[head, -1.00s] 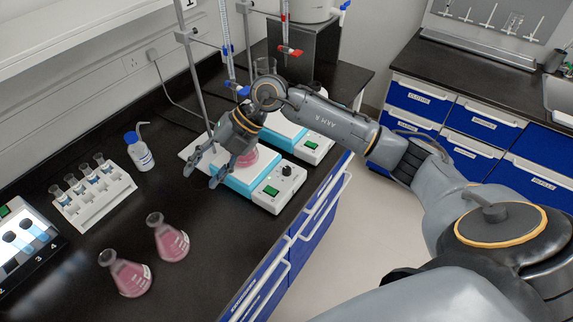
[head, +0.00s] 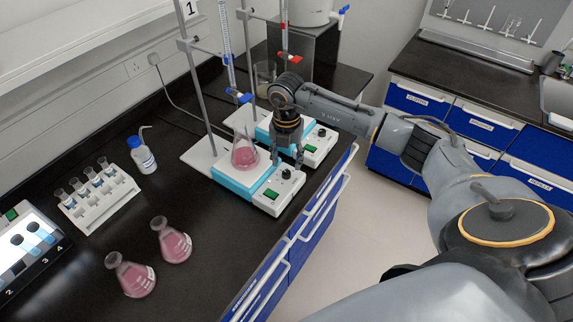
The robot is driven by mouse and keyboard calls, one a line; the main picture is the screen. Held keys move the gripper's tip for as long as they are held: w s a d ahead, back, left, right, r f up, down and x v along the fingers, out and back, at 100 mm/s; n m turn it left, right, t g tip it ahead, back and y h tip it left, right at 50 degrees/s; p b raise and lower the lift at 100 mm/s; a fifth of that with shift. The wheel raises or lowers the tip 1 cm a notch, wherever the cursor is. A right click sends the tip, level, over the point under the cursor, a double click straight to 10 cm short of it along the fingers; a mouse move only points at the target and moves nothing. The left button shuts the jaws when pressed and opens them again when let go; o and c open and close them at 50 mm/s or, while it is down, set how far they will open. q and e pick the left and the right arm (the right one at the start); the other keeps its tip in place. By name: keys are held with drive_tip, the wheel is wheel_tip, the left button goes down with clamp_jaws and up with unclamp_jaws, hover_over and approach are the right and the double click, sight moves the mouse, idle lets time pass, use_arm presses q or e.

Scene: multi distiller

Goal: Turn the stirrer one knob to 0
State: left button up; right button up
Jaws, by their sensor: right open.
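The near stirrer (head: 232,178) has a turquoise body and a white front panel, with a black knob (head: 286,173) and a green switch (head: 271,194). A conical flask of pink liquid (head: 245,154) stands on it. The knob's setting is too small to read. My left gripper is not in view.
A second stirrer (head: 312,154) stands just behind, partly hidden by my right arm. Burette stands (head: 198,75) with clamps rise behind the stirrers. Two pink flasks (head: 132,276), a tube rack (head: 100,198) and a wash bottle (head: 142,155) are at left. The bench front edge is close by.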

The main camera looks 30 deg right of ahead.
sight(287, 172)
drive_tip(key=shift+f+p, duration=0.35)
drive_tip(key=shift+f, duration=1.8)
drive_tip(key=shift+c, duration=0.4)
clamp_jaws()
